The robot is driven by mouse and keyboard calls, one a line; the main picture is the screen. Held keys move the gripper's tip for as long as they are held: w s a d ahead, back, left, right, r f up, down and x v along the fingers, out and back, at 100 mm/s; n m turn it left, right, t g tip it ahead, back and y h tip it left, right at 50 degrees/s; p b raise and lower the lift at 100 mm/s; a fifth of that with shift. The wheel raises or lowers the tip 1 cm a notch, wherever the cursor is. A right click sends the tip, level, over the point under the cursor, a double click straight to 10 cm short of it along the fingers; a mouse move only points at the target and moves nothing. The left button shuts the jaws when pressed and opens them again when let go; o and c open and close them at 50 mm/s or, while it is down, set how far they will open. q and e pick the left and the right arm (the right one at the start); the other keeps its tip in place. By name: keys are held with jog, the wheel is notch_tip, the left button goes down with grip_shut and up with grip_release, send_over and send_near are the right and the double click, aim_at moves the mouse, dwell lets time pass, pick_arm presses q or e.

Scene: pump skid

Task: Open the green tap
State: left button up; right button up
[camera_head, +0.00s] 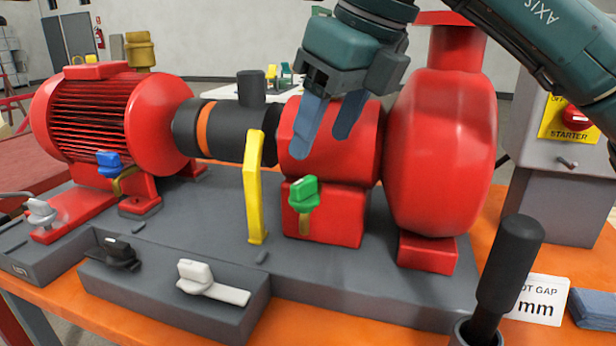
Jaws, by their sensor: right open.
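The green tap (304,195) sits on the front of the red bearing block, in the middle of the pump skid. Its green handle points up and a brass-coloured stem shows below it. My right gripper (328,138) comes in from the upper right, above the tap and in front of the red housing. Its two blue fingers point down, are apart and hold nothing. They do not touch the tap. My left gripper is not in view.
A yellow handle (254,188) stands just left of the tap. A blue tap (108,163) is by the red motor (110,115). White (210,283) and black (115,254) levers sit on the grey front box. A black-handled tool (508,265) stands front right, near the starter box (545,150).

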aim_at(305, 180)
jog(key=b+x, duration=0.1)
jog(key=x, duration=0.5)
jog(key=shift+w+a+f, duration=0.15)
jog(key=shift+f, duration=0.15)
jog(key=c, duration=1)
jog(key=shift+r+n+g+p, duration=0.15)
jog(key=shift+n+g+p, duration=0.15)
jog(key=shift+n+p, duration=0.55)
jog(key=shift+w+n+g+y+p, duration=0.1)
jog(key=shift+n+g+y+p, duration=0.3)
jog(key=shift+n, duration=1.05)
